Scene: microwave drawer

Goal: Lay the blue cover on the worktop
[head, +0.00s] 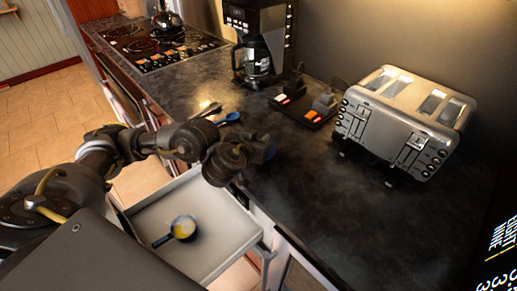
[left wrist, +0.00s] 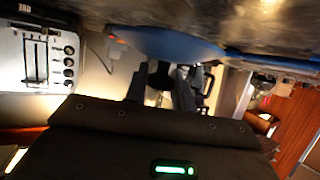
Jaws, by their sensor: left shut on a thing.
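My left gripper (head: 262,152) is low over the dark worktop (head: 310,215), near its front edge. In the left wrist view the gripper (left wrist: 162,78) is shut on the blue cover (left wrist: 165,43), a rounded piece seen nearly edge-on beside the worktop surface. I cannot tell whether the cover touches the worktop. In the head view my gripper and wrist mostly hide the cover. My right gripper is not in view.
An open drawer (head: 225,208) holds a small dark-blue pan (head: 183,229) with yellow contents. A blue item (head: 230,118) lies on the worktop behind my wrist. A silver toaster (head: 405,122), a coffee maker (head: 258,45) and a hob (head: 155,45) stand around. The right front worktop is clear.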

